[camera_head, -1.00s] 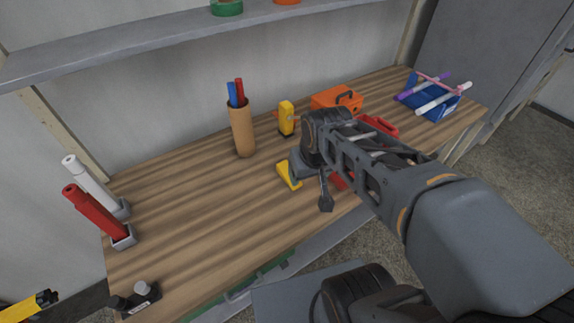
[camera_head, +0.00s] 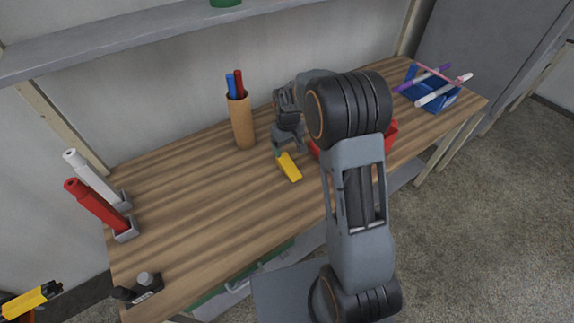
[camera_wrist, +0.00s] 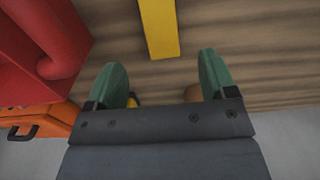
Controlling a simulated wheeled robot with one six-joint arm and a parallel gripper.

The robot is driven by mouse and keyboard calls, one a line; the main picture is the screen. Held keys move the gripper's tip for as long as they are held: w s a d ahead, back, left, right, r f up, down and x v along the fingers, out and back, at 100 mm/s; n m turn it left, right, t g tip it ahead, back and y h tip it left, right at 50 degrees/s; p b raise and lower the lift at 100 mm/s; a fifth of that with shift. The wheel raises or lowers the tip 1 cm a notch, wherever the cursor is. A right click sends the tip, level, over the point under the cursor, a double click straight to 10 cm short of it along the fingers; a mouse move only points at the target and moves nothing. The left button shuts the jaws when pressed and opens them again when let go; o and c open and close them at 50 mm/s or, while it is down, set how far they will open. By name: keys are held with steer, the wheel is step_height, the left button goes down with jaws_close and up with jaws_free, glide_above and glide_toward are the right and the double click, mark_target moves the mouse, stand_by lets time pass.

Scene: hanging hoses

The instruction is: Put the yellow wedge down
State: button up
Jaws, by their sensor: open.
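The yellow wedge (camera_head: 289,167) lies on the wooden worktop (camera_head: 200,195). My gripper (camera_head: 281,150) is at its far end in the head view, low over the worktop. In the wrist view the wedge (camera_wrist: 158,28) lies ahead of the two green fingertips (camera_wrist: 162,75), roughly in line with the gap between them. The fingers are spread apart, and no part of the wedge shows between them. The gap between gripper and wedge is hard to judge in the head view.
A tan cup (camera_head: 242,122) with red and blue sticks stands left of my gripper. A red object (camera_wrist: 45,50) and an orange box (camera_wrist: 40,122) are close beside it. A blue holder (camera_head: 432,93) stands at the right end. The worktop's left middle is clear.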

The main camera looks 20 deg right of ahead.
mark_target(287, 162)
steer(key=shift+w+f+p, duration=0.15)
steer(key=shift+f+p, duration=0.5)
steer(key=shift+f, duration=3.9)
steer(key=shift+c, duration=0.2)
steer(key=c, duration=1.1)
steer(key=shift+r, duration=0.1)
steer(key=shift+r, duration=0.45)
steer(key=s+a+r+b, duration=0.2)
steer(key=s+r, duration=1)
steer(key=s, duration=0.2)
steer(key=shift+a, duration=0.4)
